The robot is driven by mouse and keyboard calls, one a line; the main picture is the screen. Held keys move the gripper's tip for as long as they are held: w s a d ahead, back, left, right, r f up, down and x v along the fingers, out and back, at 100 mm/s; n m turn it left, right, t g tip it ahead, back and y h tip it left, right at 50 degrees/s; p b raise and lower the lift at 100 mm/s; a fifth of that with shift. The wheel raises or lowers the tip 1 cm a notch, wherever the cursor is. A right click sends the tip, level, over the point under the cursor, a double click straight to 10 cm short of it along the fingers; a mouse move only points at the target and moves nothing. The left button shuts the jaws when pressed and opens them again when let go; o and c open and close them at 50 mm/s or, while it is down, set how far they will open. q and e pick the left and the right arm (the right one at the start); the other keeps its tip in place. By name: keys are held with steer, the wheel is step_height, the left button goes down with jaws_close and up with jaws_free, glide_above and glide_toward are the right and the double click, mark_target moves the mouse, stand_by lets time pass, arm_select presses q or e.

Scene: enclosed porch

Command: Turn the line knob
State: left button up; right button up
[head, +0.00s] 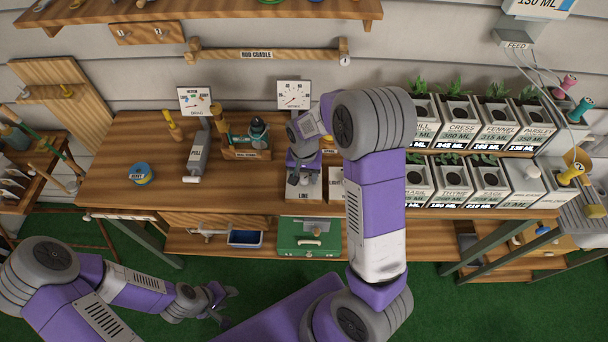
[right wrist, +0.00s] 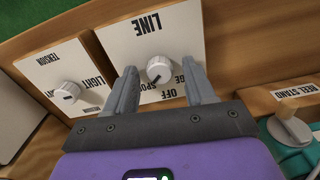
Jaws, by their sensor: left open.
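The line knob (right wrist: 159,70) is a small white round knob with a dark pointer mark, on a white panel (right wrist: 130,43) marked LINE that appears upside down in the right wrist view. The mark points to the lower left there, near the OFF lettering. My right gripper (right wrist: 168,82) is open, with one finger on each side of the knob; I cannot tell whether they touch it. In the head view my right gripper (head: 303,176) is over the LINE panel (head: 304,194) and hides the knob. My left gripper (head: 222,300) is open and empty, low in front of the bench.
A second white knob (right wrist: 67,93) marked TENSION and LIGHT sits close beside the line panel. The REEL STAND (right wrist: 290,128) is on the other side. Labelled planter boxes (head: 455,180) stand at right.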

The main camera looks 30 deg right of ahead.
mark_target(304, 178)
step_height(304, 178, up, 8)
steer(key=shift+f+p, duration=0.2)
steer(key=shift+p, duration=0.2)
arm_select(q)
steer(key=shift+r, duration=0.45)
